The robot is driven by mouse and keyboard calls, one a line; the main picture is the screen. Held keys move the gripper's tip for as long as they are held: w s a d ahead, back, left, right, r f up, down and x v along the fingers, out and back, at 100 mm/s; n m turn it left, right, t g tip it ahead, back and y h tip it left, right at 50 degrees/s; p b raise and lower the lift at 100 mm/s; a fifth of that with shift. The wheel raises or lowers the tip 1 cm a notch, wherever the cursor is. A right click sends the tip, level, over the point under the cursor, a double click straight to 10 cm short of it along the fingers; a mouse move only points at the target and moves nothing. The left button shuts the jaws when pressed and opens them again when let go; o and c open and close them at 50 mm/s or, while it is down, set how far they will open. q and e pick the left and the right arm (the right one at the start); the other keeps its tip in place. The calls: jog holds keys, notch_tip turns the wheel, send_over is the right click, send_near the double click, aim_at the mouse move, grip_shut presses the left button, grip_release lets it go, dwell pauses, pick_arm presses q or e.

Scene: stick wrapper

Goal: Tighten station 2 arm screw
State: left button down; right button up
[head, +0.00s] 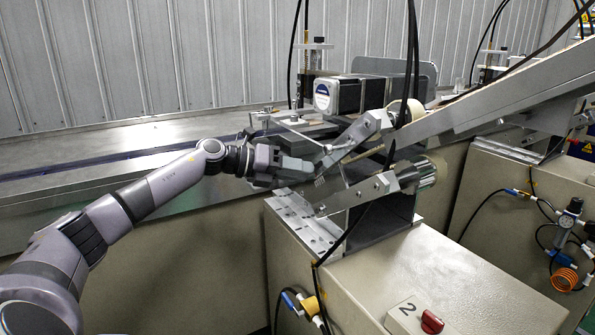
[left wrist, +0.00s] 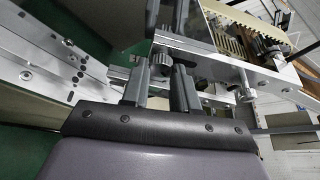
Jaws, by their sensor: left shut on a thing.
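The station 2 arm screw shows in the left wrist view as a small knurled metal knob (left wrist: 161,63) at the fingertips. My left gripper (head: 308,171) reaches in from the left to the metal arms of the station. In the left wrist view my left gripper (left wrist: 164,72) has one finger on each side of the knob and is shut on it. In the head view the fingers hide the screw. The station 2 base (head: 385,275) is a beige box with a "2" label and a red switch (head: 431,322). My right gripper is not in view.
Two metal arms, an upper one (head: 357,134) and a lower one (head: 358,193), stick out close to my gripper. Black cables hang over the station. A long conveyor (head: 100,150) runs behind, and a sloped metal beam (head: 510,95) rises at the right.

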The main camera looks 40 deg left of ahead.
pick_arm(q)
jog(key=c, duration=0.9)
grip_release()
jog(key=shift+o, duration=0.2)
jog(key=b+v, duration=0.5)
jog(key=v, duration=0.2)
